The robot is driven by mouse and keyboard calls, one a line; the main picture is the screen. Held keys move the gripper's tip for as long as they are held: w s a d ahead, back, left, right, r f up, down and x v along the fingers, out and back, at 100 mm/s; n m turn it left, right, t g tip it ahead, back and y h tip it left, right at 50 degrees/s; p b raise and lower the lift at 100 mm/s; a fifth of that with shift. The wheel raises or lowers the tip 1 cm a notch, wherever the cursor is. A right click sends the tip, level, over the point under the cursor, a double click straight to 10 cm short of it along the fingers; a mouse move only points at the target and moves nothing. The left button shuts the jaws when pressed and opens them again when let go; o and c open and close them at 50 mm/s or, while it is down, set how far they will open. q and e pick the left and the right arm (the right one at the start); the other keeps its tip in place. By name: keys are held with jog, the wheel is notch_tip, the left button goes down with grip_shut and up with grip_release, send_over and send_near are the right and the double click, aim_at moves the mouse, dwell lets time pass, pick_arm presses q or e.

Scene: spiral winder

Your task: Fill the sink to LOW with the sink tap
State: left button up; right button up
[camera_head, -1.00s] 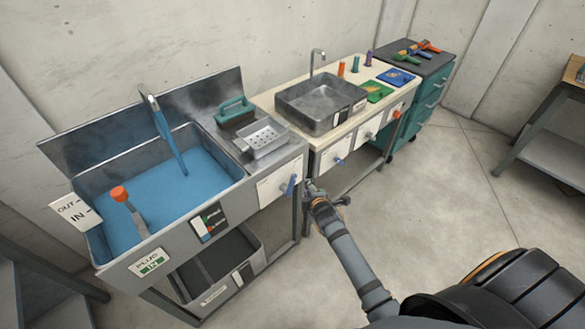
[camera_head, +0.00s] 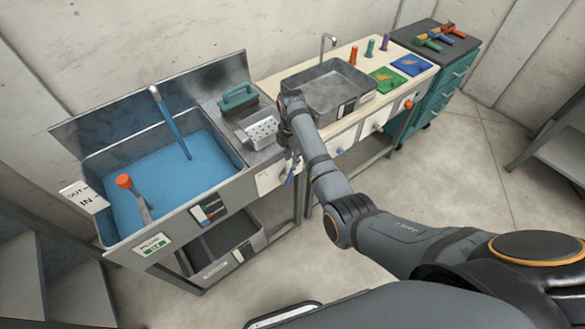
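The large metal sink (camera_head: 228,183) at left holds blue water (camera_head: 160,182). A blue stream (camera_head: 176,132) runs into it from the tap spout (camera_head: 154,92). A level gauge (camera_head: 208,212) is on the sink's front; its marks are too small to read. A blue tap lever (camera_head: 289,178) sits on the white panel (camera_head: 268,179) right of the sink. My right gripper (camera_head: 288,158) is just above or at this lever, with my wrist over it; the fingers are too small and covered to tell open from shut, or contact. My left gripper is out of view.
An orange-topped plug handle (camera_head: 123,181) stands in the sink near an OUT/IN sign (camera_head: 82,197). A teal-handled brush (camera_head: 238,97) and a perforated tray (camera_head: 262,132) lie on the drainboard. A smaller basin (camera_head: 327,87) with its own tap stands to the right. Floor in front is clear.

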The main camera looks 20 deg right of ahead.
aim_at(292, 168)
notch_tip(292, 168, down, 7)
jog(key=shift+f, duration=0.1)
grip_shut()
dwell(0.4)
